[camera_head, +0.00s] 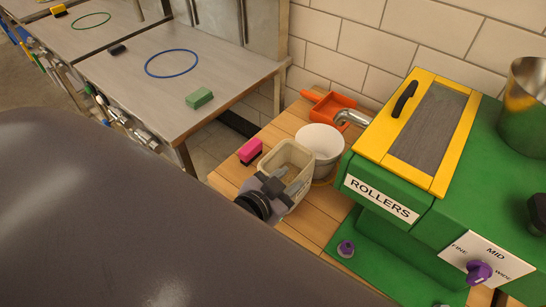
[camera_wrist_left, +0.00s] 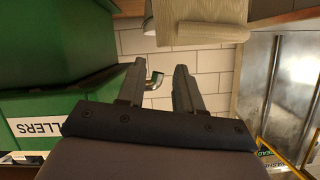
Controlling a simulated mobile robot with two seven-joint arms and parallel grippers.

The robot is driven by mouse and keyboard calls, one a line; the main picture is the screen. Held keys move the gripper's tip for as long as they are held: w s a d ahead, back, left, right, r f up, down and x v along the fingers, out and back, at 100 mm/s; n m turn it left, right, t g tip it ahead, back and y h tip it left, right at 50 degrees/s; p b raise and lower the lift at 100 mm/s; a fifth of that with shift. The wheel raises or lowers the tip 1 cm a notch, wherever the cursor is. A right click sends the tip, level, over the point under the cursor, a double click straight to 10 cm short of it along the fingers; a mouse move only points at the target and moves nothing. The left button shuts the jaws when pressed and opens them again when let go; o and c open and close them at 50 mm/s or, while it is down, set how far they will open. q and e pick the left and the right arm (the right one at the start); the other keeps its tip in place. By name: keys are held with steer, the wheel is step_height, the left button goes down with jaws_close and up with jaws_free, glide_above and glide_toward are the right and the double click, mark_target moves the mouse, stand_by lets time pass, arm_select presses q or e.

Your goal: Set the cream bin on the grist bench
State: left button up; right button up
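The cream bin (camera_head: 294,158) is an open, upright, rectangular tub at the front of the wooden grist bench (camera_head: 309,218), next to a white bucket. I cannot tell whether its base touches the wood, as its lower front is hidden. My left gripper (camera_head: 271,184) is at the bin's near side. In the left wrist view, which looks upside down, the two fingers (camera_wrist_left: 159,66) are spread with nothing visible between them. The bin's rim (camera_wrist_left: 200,36) shows past the right finger's tip. My right gripper is not in view.
A white bucket (camera_head: 321,143) stands right behind the bin, with an orange scoop (camera_head: 333,104) behind it. A pink block (camera_head: 250,150) lies left. A green roller mill (camera_head: 400,240) fills the right. A steel table (camera_head: 150,100) with a green block (camera_head: 199,98) stands left.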

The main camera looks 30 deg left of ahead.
arm_select(q)
steer(key=v, duration=0.5)
steer(key=s+f+g+h, duration=0.1)
steer(key=s+f, duration=0.2)
steer(key=f, duration=0.4)
steer(key=s+f+n+g, duration=0.1)
steer(key=s+f+g, duration=0.1)
steer(key=f, duration=0.5)
steer(key=shift+s+h, duration=0.4)
steer(key=shift+s, duration=0.05)
steer(key=shift+d+r, duration=0.1)
steer(key=shift+r, duration=0.05)
step_height(320, 180, up, 3)
steer(key=p, duration=0.3)
steer(key=shift+d, duration=0.1)
